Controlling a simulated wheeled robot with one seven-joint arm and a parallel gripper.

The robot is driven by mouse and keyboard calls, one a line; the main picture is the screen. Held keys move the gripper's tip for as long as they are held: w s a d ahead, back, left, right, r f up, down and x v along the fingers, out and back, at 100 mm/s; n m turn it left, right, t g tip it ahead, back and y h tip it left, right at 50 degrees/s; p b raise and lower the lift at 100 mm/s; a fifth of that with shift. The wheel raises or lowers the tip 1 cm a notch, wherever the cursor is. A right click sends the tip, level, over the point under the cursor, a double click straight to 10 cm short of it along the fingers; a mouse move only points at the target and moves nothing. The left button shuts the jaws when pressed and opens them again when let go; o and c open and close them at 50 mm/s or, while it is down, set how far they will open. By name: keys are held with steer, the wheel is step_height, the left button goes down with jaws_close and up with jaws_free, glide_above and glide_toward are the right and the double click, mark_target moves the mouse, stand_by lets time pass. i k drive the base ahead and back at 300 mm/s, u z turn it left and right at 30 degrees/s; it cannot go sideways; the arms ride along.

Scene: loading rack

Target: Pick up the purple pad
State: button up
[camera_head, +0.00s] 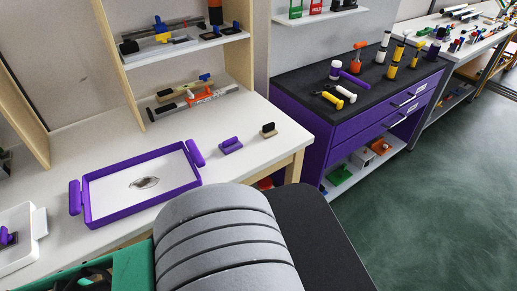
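A small purple pad (231,145) with a raised grip on top sits on the white table (225,170), just right of a purple tray. The purple tray (86,201) has raised handles at both ends and a white floor with a dark oval mark on it. My grey arm link fills the bottom middle of the view. My gripper is not in view, so I cannot see whether it is open or shut.
A similar tan and black pad (268,130) stands to the right of the purple pad. A shelf (236,38) holds tools above the table. A purple cabinet (335,140) with small items stands at right. Green floor (430,200) is open at right.

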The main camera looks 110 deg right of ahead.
mark_target(228, 146)
steer(key=z, duration=3.6)
